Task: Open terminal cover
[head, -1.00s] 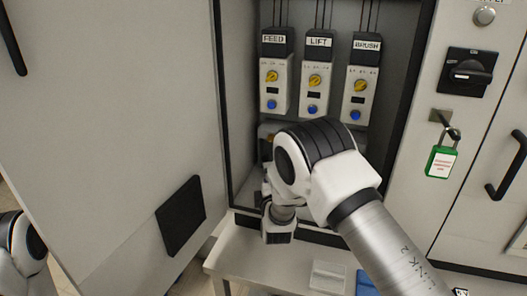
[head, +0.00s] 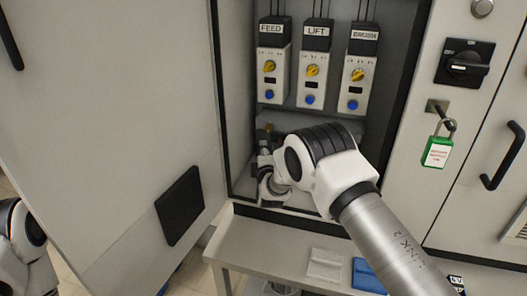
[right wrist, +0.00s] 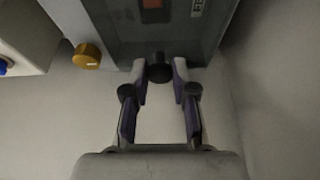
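In the right wrist view, a grey see-through terminal cover (right wrist: 190,48) has a dark round knob (right wrist: 159,70) at its near edge. An orange part shows behind the cover. My right gripper (right wrist: 160,76) is open, with one finger on each side of the knob; I see gaps between fingers and knob. In the head view, the right gripper (head: 265,152) is low inside the cabinet, partly hidden by its own wrist. The cover (head: 300,124) shows only in part above my arm, below the three drive units. My left gripper is out of view; only part of that arm shows lower left.
Drive units FEED (head: 272,62), LIFT (head: 313,68) and BRUSH (head: 358,76) hang above. The open cabinet door (head: 110,120) stands left. A green padlock (head: 437,152) hangs right. A bench (head: 250,246) below bears a blue item (head: 366,276).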

